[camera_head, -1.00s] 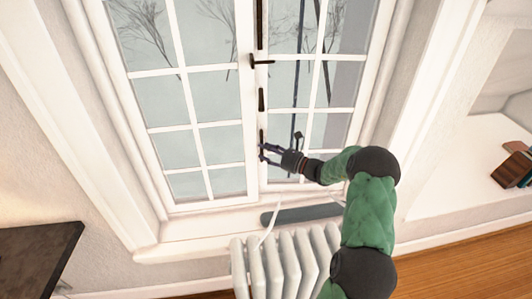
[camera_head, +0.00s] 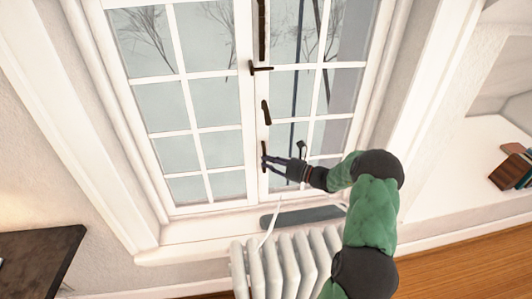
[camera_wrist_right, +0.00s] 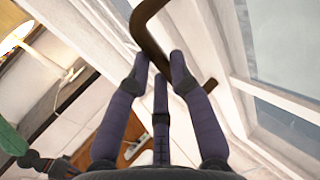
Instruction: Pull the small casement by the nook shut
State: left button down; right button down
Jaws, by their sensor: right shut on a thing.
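The small casement (camera_head: 311,123) is the right-hand white glazed leaf of the window in the head view. Dark fittings run down its left edge, including a lever handle (camera_head: 262,68) and a lower pull handle (camera_head: 264,150). My right gripper (camera_head: 266,161) is at the lower handle, shut on it. In the right wrist view the brown bent bar of the handle (camera_wrist_right: 149,36) passes between the fingertips (camera_wrist_right: 161,62). The head view does not clearly show how far the leaf stands from its frame.
A white radiator (camera_head: 290,262) stands below the sill, under my right arm. A dark tabletop (camera_head: 38,258) is at the lower left. At the right, books (camera_head: 513,168) lie on the white nook ledge (camera_head: 463,165). Wooden floor shows at the lower right.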

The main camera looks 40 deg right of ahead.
jog(key=shift+s+a+f+n+y, duration=0.15)
jog(key=shift+s+a+n+y, duration=0.15)
jog(key=shift+s+y, duration=0.3)
jog(key=c, duration=1.2)
grip_release()
jog(key=shift+s, duration=0.15)
jog(key=shift+c, duration=0.2)
jog(key=shift+o, duration=0.7)
jog(key=shift+s+h, duration=0.15)
jog(key=shift+h, duration=0.15)
jog(key=shift+d, duration=0.1)
jog(key=v, duration=1.2)
jog(key=shift+r, duration=0.25)
